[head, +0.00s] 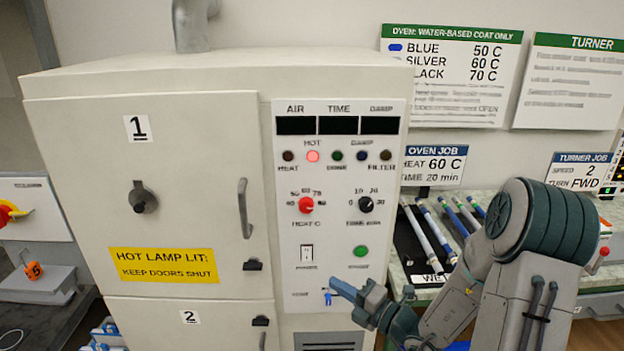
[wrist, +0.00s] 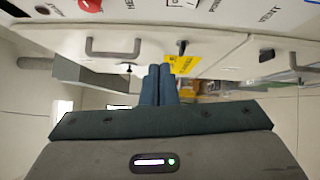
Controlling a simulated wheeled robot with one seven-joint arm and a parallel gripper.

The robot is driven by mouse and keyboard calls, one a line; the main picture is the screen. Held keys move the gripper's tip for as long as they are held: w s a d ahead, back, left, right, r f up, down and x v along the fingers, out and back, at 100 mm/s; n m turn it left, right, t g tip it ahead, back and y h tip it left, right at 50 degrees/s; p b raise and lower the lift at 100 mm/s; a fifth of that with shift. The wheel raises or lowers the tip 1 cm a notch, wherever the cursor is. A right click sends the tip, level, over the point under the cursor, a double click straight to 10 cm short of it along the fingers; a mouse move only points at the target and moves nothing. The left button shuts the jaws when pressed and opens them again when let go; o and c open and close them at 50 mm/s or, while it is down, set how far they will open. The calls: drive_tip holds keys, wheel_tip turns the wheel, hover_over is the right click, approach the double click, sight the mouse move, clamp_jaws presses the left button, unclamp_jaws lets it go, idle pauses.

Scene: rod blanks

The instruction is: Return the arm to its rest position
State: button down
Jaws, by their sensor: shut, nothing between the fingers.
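My gripper (head: 338,286) is in front of the lower part of the oven's control panel (head: 335,230) in the head view. Its blue fingers point left, towards the panel. In the wrist view the two fingers of my gripper (wrist: 157,84) lie side by side, shut and empty. My grey and teal arm reaches in from the right of the head view. Whether the fingertips touch the panel cannot be told.
The cream oven (head: 190,75) has both doors shut; its HOT lamp (head: 313,156) glows red. To the right, a rack (head: 408,262) holds several rods on the bench. A turner stands partly behind my arm. Signs hang on the wall above.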

drive_tip(key=s+a+r+n+g+h, duration=0.1)
drive_tip(key=s+a+n+g+h, duration=0.15)
drive_tip(key=s+n+g, duration=0.8)
drive_tip(key=s+a+r+n+g+h, duration=0.1)
drive_tip(key=s+a+r+n+g, duration=0.2)
drive_tip(key=s+n, duration=0.8)
drive_tip(key=d+r+n+t+h, duration=0.3)
drive_tip(key=d+n+h, duration=0.7)
drive_tip(key=n, duration=1.1)
drive_tip(key=shift+s+d+r+t, duration=0.15)
drive_tip(key=shift+d+r+t, duration=0.3)
drive_tip(key=shift+d, duration=0.2)
drive_tip(key=shift+n, duration=0.25)
